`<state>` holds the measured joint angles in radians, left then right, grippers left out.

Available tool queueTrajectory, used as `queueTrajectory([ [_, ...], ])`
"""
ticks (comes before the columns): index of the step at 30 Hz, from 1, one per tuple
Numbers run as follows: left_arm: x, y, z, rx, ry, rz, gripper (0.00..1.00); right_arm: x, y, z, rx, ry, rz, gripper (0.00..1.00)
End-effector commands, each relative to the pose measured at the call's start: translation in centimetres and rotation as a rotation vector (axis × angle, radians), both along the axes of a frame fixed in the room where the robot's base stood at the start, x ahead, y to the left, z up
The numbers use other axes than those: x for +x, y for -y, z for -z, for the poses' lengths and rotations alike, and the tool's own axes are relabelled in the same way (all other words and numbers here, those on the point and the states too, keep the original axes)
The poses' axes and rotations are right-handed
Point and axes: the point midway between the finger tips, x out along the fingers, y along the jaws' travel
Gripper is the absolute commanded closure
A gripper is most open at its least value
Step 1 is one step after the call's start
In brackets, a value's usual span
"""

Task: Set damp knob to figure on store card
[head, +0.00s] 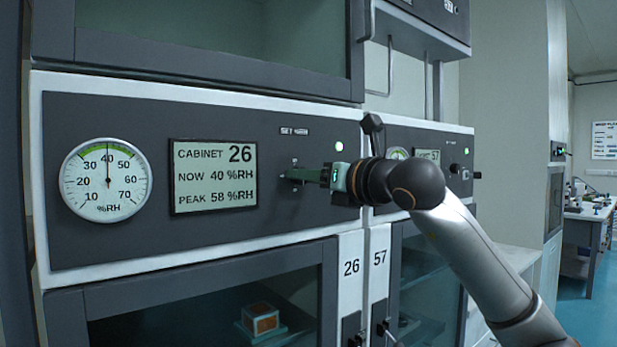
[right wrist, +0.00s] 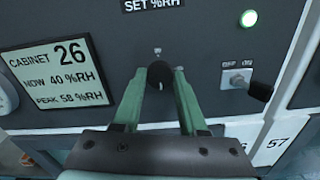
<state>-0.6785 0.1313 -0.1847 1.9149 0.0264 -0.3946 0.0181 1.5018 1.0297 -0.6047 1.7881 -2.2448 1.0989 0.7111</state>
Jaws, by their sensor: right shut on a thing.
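The black damp knob (right wrist: 159,75) on cabinet 26 sits under a "SET %RH" label (right wrist: 154,4) in the right wrist view. My right gripper (right wrist: 159,88) is shut on it, with a green finger on each side. In the head view my right gripper (head: 290,175) reaches the panel from the right, and its fingers hide most of the knob. The display (head: 214,176) reads cabinet 26, now 40 %RH, peak 58 %RH. The round dial (head: 107,180) has its needle near 40. No store card can be made out. My left gripper is not in view.
A switch (right wrist: 236,78) with a black lever is right of the knob, below a lit green lamp (right wrist: 249,18). Cabinet 57's panel (head: 453,145) adjoins on the right. Behind the lower glass of cabinet 26 is an orange-brown block (head: 261,319).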

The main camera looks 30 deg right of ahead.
Motion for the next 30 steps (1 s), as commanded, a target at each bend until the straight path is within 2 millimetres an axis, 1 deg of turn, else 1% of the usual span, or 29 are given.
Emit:
queueTrajectory([
  [5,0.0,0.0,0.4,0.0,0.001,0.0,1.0,0.0,0.0,0.1,0.037,-0.003,0.0,1.0],
  [11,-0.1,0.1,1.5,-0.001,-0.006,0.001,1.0,0.0,0.0,0.2,0.145,-0.01,0.0,1.0],
  [15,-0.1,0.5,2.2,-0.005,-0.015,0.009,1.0,0.0,0.0,0.2,0.26,-0.017,-0.001,1.0],
  [21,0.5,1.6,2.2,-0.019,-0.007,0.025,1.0,0.0,0.0,0.2,0.45,-0.033,0.0,1.0],
  [30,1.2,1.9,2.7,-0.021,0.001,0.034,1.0,0.0,0.0,0.1,0.734,-0.056,0.0,1.0],
])
